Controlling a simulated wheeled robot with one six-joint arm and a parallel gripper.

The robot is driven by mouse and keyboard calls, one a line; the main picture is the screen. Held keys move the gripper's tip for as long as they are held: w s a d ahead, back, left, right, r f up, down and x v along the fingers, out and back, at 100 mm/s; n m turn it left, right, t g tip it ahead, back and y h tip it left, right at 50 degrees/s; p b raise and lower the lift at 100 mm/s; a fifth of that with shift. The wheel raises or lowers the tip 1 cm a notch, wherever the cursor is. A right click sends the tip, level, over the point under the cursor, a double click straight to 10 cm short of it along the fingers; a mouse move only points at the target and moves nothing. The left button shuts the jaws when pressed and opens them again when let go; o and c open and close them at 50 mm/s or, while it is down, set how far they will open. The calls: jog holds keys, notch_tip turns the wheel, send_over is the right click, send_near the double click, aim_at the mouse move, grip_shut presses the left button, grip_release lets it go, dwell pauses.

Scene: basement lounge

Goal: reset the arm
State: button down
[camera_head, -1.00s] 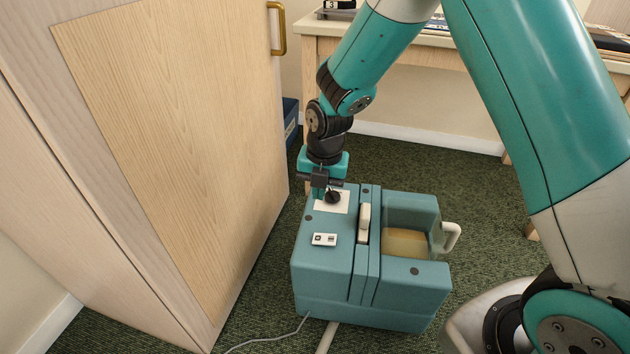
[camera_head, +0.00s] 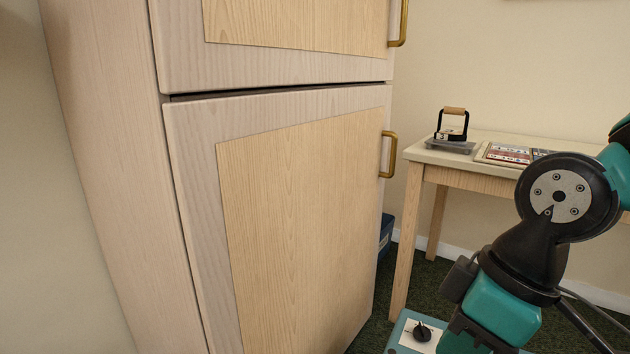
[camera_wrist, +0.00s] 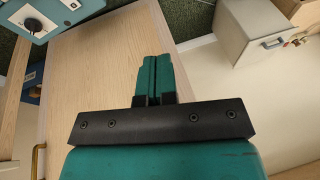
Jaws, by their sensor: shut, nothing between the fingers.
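My gripper (camera_wrist: 153,75) shows in the wrist view with its two teal fingers together and nothing between them. In the head view my arm is at the lower right, and the wrist and gripper run down to the bottom edge, where the fingertips are cut off. The teal machine (camera_head: 408,318) is mostly out of the head view; its black knob (camera_head: 422,332) on a white plate shows left of my gripper. In the wrist view the machine (camera_wrist: 62,10) is at the upper left, apart from my fingers.
A tall wooden cabinet (camera_head: 290,230) with brass handles (camera_head: 388,154) fills the left and middle. A light table (camera_head: 415,155) behind holds a wood-handled black-framed item (camera_head: 452,130) and flat printed items (camera_head: 508,155). A blue box (camera_head: 386,232) stands between cabinet and table.

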jog(key=s+r+m, duration=0.1)
jog(key=s+m, duration=0.2)
jog(key=s, duration=0.1)
notch_tip(320, 180, up, 37)
jog(key=p, duration=3.7)
jog(key=shift+d, duration=0.15)
jog(key=shift+s, duration=0.1)
